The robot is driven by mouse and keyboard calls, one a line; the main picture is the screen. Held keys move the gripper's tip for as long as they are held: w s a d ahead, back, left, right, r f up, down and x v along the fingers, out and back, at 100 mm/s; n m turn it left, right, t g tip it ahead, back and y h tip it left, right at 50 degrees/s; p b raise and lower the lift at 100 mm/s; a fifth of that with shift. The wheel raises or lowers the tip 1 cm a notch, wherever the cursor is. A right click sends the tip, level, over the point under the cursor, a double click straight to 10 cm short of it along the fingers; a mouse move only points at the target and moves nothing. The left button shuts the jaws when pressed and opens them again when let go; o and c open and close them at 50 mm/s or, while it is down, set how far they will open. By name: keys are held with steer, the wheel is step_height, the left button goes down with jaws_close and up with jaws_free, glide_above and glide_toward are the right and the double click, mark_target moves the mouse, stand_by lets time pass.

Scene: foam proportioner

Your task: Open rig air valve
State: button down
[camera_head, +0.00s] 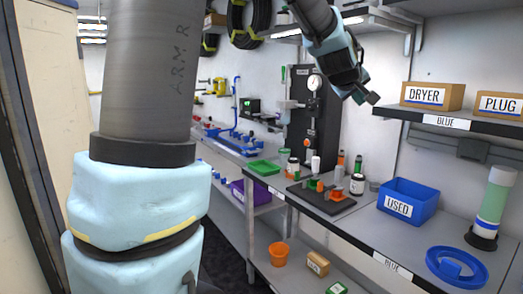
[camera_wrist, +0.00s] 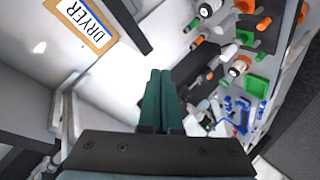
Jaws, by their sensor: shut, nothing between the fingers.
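A tall dark panel (camera_head: 329,112) stands against the back wall behind the bench. It carries a round white gauge (camera_head: 314,82) and small fittings; I cannot tell which of them is the rig air valve. In the wrist view a dark panel (camera_wrist: 200,72) shows just beyond my fingers, partly hidden by them. My gripper (camera_head: 371,98) is raised in front of the wall, to the right of the gauge in the picture and apart from the panel. In the wrist view its dark green fingers (camera_wrist: 158,76) are pressed together with nothing between them.
The upper right shelf (camera_head: 487,129) holds the DRYER box (camera_head: 432,96) and the PLUG box (camera_head: 499,104), close to my gripper's right. Below, the bench bears bottles, a blue USED bin (camera_head: 408,199), a blue ring (camera_head: 457,267) and a green-and-white cylinder (camera_head: 493,206).

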steer(key=s+a+f+m+g+y, duration=0.1)
steer(key=s+a+f+g+y, duration=0.3)
steer(key=a+f, duration=0.8)
steer(key=s+a+f+m+g+y, duration=0.15)
steer(key=s+a+f, duration=0.45)
steer(key=a+f, duration=0.6)
steer(key=s+a+f+g+y, duration=0.2)
steer(key=s+a+f+g, duration=0.1)
steer(key=s+a, duration=0.6)
steer(key=shift+s+f+m, duration=0.25)
steer(key=shift+s+m, duration=0.1)
steer(key=shift+s, duration=0.2)
steer(key=shift+a, duration=0.1)
